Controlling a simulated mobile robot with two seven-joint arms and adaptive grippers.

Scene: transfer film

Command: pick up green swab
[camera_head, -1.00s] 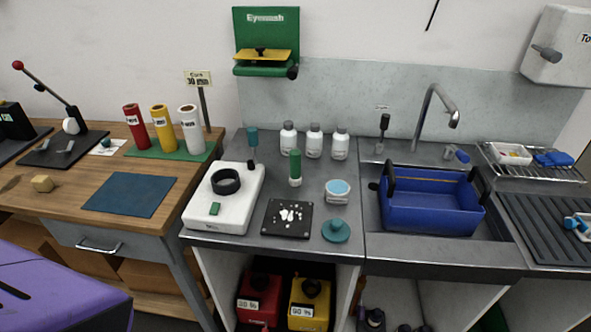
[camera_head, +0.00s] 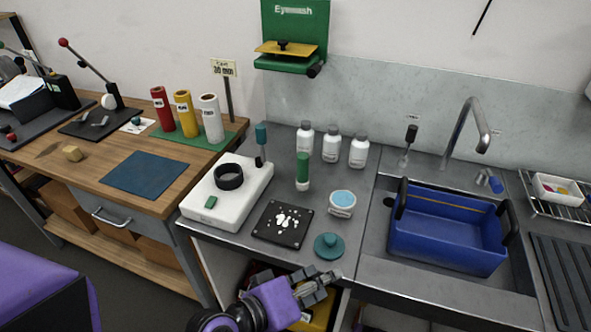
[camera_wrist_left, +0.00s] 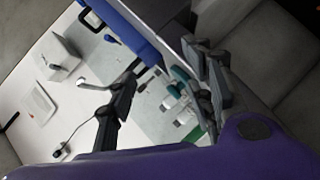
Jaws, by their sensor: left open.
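An upright green cylinder with a white lower end (camera_head: 302,172) stands on the grey counter, right of the white device. A teal-topped stick (camera_head: 262,141) stands upright at the device's back right corner. I cannot tell for sure which of the two is the green swab. My left gripper (camera_head: 322,284) is open and empty at the counter's front edge, below and apart from both. In the left wrist view its fingers (camera_wrist_left: 160,88) stand apart, with small teal and green things beyond them, partly hidden by the right finger. My right gripper is not in view.
Near the gripper are a teal knobbed lid (camera_head: 329,246), a black plate with white pieces (camera_head: 269,236) and a white jar with a light blue top (camera_head: 341,205). Several white bottles (camera_head: 331,145) stand behind. A blue tub (camera_head: 445,255) sits in the sink at right.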

